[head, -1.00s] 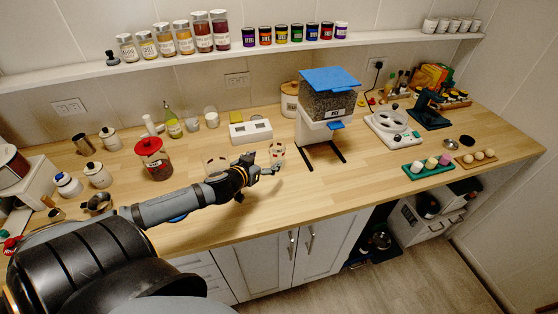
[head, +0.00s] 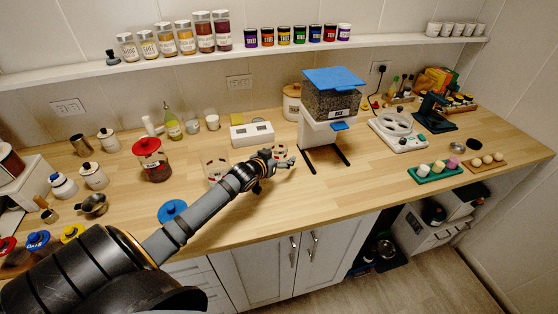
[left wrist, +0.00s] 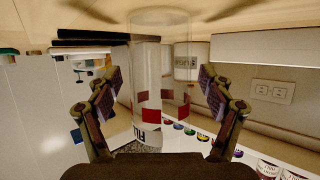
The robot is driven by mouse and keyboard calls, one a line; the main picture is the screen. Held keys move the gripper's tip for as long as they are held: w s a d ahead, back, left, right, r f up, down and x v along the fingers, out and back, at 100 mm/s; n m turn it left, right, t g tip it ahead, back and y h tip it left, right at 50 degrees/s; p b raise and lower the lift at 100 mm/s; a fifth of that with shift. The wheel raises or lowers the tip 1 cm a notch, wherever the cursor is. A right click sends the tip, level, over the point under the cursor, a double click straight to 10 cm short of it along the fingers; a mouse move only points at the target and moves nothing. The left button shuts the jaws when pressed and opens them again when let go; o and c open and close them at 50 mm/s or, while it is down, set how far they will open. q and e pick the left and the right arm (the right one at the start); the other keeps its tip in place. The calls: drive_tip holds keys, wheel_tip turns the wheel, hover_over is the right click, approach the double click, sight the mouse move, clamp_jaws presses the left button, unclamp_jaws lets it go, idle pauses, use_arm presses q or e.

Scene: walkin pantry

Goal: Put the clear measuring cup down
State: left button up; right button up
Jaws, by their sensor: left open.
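The clear measuring cup (head: 279,150) is a see-through cylinder with red marks. It appears to stand on the wooden counter, left of the blue-lidded dispenser, partly hidden by my left gripper (head: 284,163) in the head view. In the left wrist view, which looks upside down, the clear cup (left wrist: 152,65) lies between the two fingers of my left gripper (left wrist: 160,88). The fingers are spread, with a visible gap on each side of the cup. My right gripper is not in view.
The dispenser (head: 328,125) stands just right of the cup. Another clear container with red marks (head: 217,169) stands to the left. A white box (head: 252,134) is behind. A blue lid (head: 172,210) lies near the front.

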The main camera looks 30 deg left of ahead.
sight(284, 146)
use_arm(q)
drive_tip(key=shift+c, duration=0.3)
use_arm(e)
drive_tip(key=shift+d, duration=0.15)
use_arm(q)
drive_tip(key=shift+s, duration=0.1)
drive_tip(key=shift+c, duration=1.2)
drive_tip(key=c, duration=1)
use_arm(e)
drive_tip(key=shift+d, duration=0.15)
use_arm(q)
drive_tip(key=shift+r, duration=0.15)
drive_tip(key=shift+r, duration=0.25)
drive_tip(key=r, duration=0.3)
drive_tip(key=shift+d+b, duration=0.25)
drive_tip(key=shift+b, duration=0.15)
drive_tip(key=s+d+r, duration=0.2)
drive_tip(key=d+r, duration=0.1)
drive_tip(key=d, duration=0.1)
drive_tip(key=s+d+r+b, duration=0.1)
drive_tip(key=s+d+r, duration=0.1)
drive_tip(key=d+r, duration=0.1)
drive_tip(key=s+d+r+b, duration=0.1)
drive_tip(key=s+d+r, duration=0.1)
drive_tip(key=d, duration=0.3)
drive_tip(key=shift+s+r, duration=0.15)
drive_tip(key=shift+r, duration=0.5)
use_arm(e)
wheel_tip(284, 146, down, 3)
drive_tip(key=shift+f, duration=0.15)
